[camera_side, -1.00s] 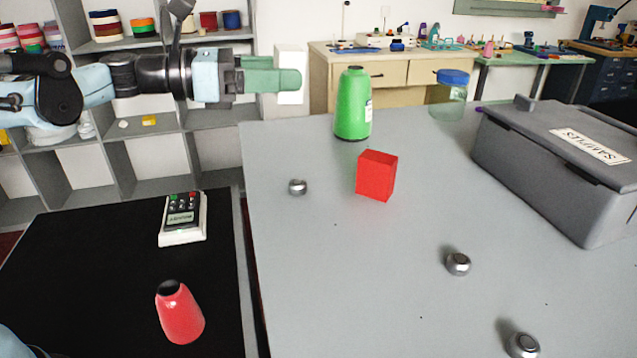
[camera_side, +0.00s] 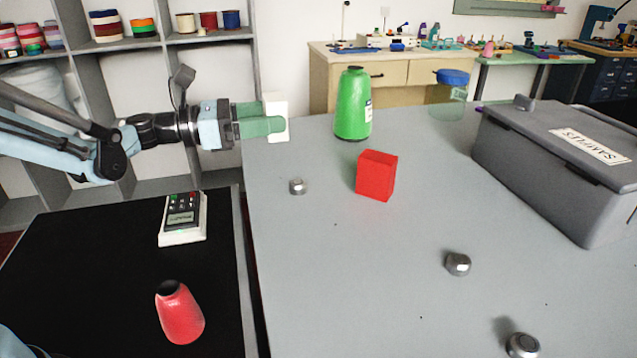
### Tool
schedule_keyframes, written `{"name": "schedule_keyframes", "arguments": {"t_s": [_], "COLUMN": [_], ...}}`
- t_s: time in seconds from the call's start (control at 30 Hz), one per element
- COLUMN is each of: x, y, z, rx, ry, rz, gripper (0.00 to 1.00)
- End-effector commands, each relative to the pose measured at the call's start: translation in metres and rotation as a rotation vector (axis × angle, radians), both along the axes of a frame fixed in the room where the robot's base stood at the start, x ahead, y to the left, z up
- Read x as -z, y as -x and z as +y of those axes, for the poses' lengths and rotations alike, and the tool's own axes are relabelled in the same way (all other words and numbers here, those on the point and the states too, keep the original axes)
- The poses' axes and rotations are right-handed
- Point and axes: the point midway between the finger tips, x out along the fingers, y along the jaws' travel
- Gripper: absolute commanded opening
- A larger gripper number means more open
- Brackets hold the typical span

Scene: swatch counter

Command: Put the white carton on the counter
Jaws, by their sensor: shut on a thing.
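The white carton (camera_side: 277,107) is upright between the green fingers of my gripper (camera_side: 268,118), near the far left corner of the grey counter (camera_side: 350,260). My gripper is shut on the carton and reaches in from the left. Part of the carton is hidden by the fingers. I cannot tell whether its base touches the counter or is slightly above it.
A green bottle (camera_side: 353,105) stands right of the carton, with a red block (camera_side: 376,176) nearer. Several metal knobs, one a small knob (camera_side: 297,186), dot the counter. A grey lidded box (camera_side: 560,160) fills the right. A black mat (camera_side: 90,270) holds a card terminal (camera_side: 183,219) and red bottle (camera_side: 179,312).

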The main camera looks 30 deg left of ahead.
Motion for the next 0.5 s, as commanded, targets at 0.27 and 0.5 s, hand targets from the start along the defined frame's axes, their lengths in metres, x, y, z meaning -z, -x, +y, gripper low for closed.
{"name": "schedule_keyframes", "arguments": {"t_s": [0.27,0.5], "x": [0.023,0.033], "y": [-0.022,-0.026], "z": [0.032,0.039], "rx": [-0.001,0.001], "ry": [0.0,0.0], "rz": [0.0,0.0], "gripper": [0.26,0.26]}}
